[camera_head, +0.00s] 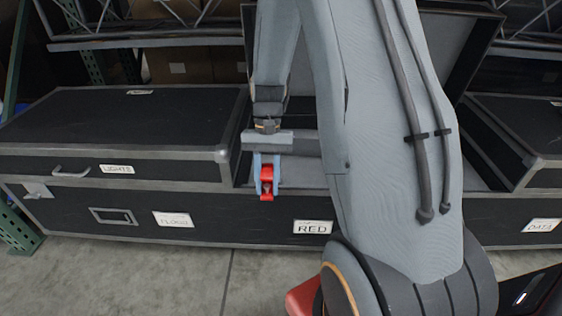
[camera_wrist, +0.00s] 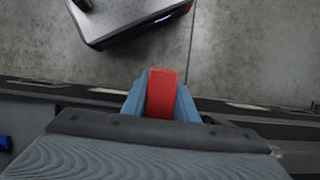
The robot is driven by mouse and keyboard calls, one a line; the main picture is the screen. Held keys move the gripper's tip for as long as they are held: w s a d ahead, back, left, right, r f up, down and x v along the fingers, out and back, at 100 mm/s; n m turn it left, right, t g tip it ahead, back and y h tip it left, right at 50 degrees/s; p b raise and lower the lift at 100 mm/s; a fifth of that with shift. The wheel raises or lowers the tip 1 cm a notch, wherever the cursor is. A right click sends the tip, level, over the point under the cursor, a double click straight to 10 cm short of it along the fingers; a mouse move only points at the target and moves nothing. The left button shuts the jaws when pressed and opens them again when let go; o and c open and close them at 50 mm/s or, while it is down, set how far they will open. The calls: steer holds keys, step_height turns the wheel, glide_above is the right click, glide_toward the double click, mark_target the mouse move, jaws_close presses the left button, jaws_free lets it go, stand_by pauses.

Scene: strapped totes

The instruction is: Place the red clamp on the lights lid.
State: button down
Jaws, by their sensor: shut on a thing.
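My gripper (camera_head: 266,178) is shut on the red clamp (camera_head: 267,185), in front of the middle case. In the wrist view the red clamp (camera_wrist: 161,93) sits between the two blue fingers of my gripper (camera_wrist: 160,90). The lights lid (camera_head: 118,120) is the black, metal-edged top of the closed case at left, with a white LIGHTS label (camera_head: 117,169) on its front. My gripper is to the right of this lid, apart from it. The lid's top looks bare apart from a small label near its back edge.
The middle case, labelled RED (camera_head: 313,227), stands open with its lid raised behind; my arm hides much of it. A closed case (camera_head: 520,135) stands at right, with a DATA label (camera_head: 543,225) below. Shelving with boxes (camera_head: 180,65) is behind. Grey floor lies in front.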

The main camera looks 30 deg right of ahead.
steer(key=s+a+n+g+h+p, duration=0.1)
steer(key=a+n+h+p, duration=0.1)
steer(key=a+n+p, duration=0.2)
steer(key=shift+s+a+f+n, duration=0.3)
steer(key=shift+a+f+n, duration=0.1)
steer(key=shift+a+n, duration=0.6)
steer(key=shift+s+d+p, duration=0.1)
steer(key=shift+p, duration=0.85)
